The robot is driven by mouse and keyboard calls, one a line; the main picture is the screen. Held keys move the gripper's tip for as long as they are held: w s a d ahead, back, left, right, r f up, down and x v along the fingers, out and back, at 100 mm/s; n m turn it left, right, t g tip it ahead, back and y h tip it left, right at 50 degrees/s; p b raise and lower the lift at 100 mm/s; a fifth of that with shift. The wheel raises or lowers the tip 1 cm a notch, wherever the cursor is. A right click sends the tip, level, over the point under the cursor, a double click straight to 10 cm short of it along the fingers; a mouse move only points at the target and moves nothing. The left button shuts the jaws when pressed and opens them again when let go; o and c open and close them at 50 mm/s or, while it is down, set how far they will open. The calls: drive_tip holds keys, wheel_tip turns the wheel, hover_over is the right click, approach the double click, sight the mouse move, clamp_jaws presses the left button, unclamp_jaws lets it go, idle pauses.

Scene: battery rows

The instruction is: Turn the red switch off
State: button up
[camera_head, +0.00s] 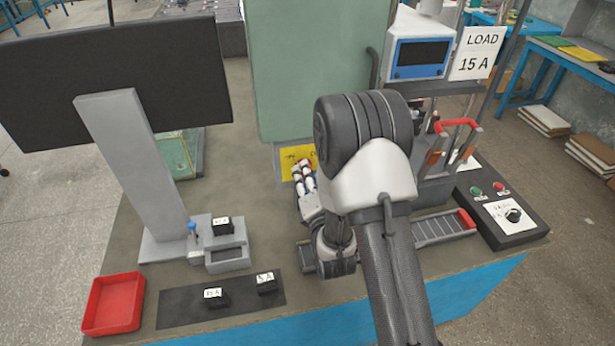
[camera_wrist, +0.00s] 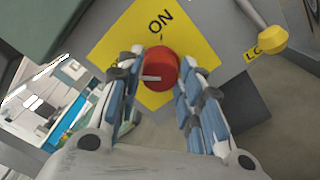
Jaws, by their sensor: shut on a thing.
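The red switch (camera_wrist: 161,69) is a round red knob with a pale pointer mark, in the wrist view. It sits on a yellow plate (camera_wrist: 197,47) marked "ON" above the knob. The pointer mark points to the left in that view. My gripper (camera_wrist: 160,75) has its two fingers on either side of the knob and is shut on it. In the head view my gripper (camera_head: 305,173) reaches the yellow plate (camera_head: 293,152) at the foot of the green cabinet (camera_head: 310,70). There my arm and fingers hide most of the knob.
A yellow knob (camera_wrist: 274,39) stands near the plate in the wrist view. In the head view a black monitor (camera_head: 120,80) and a red tray (camera_head: 114,304) are at left. A control box (camera_head: 500,210) and a red-handled lever (camera_head: 457,124) are at right.

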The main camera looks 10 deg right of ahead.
drive_tip(key=shift+r, duration=0.1)
drive_tip(key=o, duration=1.1)
drive_tip(key=shift+c, duration=0.2)
drive_tip(key=s, duration=0.7)
drive_tip(key=shift+s, duration=0.25)
